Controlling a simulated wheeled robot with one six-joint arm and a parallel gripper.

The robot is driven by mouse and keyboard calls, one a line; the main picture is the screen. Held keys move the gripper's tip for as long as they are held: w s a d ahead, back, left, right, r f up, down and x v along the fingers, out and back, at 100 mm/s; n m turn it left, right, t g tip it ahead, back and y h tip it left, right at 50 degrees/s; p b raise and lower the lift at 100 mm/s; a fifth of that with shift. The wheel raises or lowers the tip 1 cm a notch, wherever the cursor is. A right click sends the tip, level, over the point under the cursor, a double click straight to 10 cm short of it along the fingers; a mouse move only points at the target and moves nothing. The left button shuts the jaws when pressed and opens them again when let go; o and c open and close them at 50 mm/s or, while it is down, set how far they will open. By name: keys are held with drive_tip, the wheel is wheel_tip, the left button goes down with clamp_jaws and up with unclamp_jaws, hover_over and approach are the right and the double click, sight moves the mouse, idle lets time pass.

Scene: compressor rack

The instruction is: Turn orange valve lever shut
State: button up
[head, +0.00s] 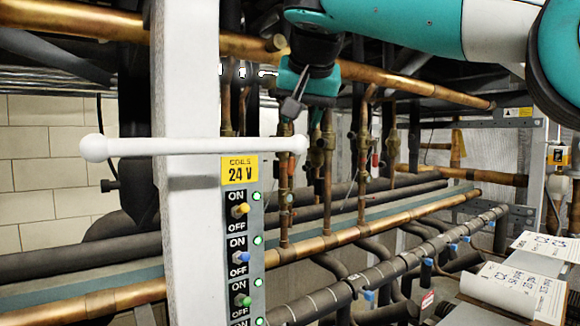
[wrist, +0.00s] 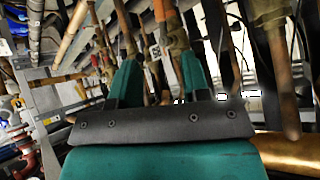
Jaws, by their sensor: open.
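My gripper (head: 303,97) is at the upper middle of the head view, in front of the upright copper valve pipes. In the wrist view its two teal fingers (wrist: 158,62) stand apart with a gap between them. An orange part (wrist: 163,12), which looks like the valve lever, shows at the top of the wrist view beyond the gap, beside a brass valve body (wrist: 176,38). The fingers do not appear closed on it. In the head view the lever is hard to make out; a small orange patch (head: 285,130) shows just below the gripper.
A white post (head: 188,90) with a white horizontal bar (head: 195,146) stands left of the gripper. A switch panel (head: 239,240) marked 24 V is beside the post. Copper pipes (head: 330,241) run across below, and another copper pipe (head: 390,82) passes behind the gripper. Papers (head: 515,290) lie at lower right.

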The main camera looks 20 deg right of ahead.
sight(292, 161)
drive_tip(key=x, duration=1.4)
drive_tip(key=shift+f, duration=0.2)
clamp_jaws()
